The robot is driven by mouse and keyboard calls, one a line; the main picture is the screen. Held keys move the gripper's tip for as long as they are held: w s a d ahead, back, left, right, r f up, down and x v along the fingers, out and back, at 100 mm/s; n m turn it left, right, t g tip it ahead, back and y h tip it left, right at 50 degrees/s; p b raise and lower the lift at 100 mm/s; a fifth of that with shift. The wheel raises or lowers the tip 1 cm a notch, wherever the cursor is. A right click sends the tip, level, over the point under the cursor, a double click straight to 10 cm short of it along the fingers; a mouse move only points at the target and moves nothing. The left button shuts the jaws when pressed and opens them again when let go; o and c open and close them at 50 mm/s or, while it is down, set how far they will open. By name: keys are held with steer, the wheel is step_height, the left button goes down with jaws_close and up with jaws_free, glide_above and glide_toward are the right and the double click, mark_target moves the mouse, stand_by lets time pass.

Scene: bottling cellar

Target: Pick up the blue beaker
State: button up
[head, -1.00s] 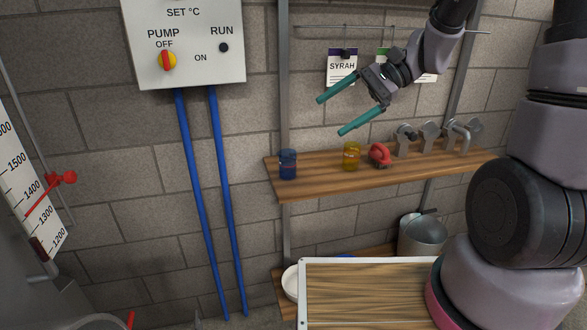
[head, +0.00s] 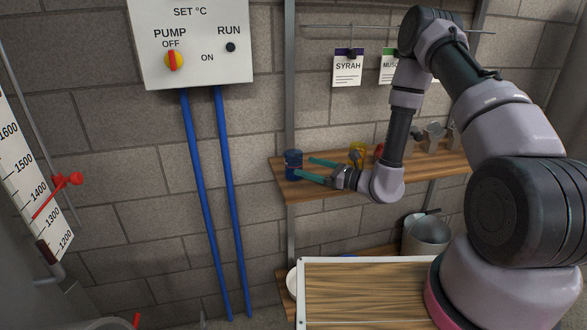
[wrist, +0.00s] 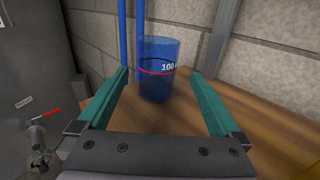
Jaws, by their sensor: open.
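The blue beaker (head: 293,164) stands upright at the left end of the wooden shelf (head: 312,193). In the wrist view my gripper (wrist: 160,85) has one finger on each side of the beaker, with gaps at both sides. The beaker is around the fingertips, and nothing is held. Whether a finger touches it cannot be told.
A yellow beaker (head: 358,152) and a red object (head: 378,151) stand on the shelf behind my wrist, partly hidden. Metal fittings (head: 434,134) stand further right. Blue pipes (head: 205,200) run down the wall left of the shelf. Labels (head: 348,68) hang above.

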mark_target(301, 164)
steer(key=x, duration=0.3)
steer(key=shift+a, duration=0.15)
steer(key=x, duration=0.4)
steer(key=shift+s+a, duration=0.1)
steer(key=shift+a, duration=0.1)
steer(key=shift+w+a, duration=0.4)
steer(key=shift+a, duration=0.05)
steer(key=c, duration=1.4)
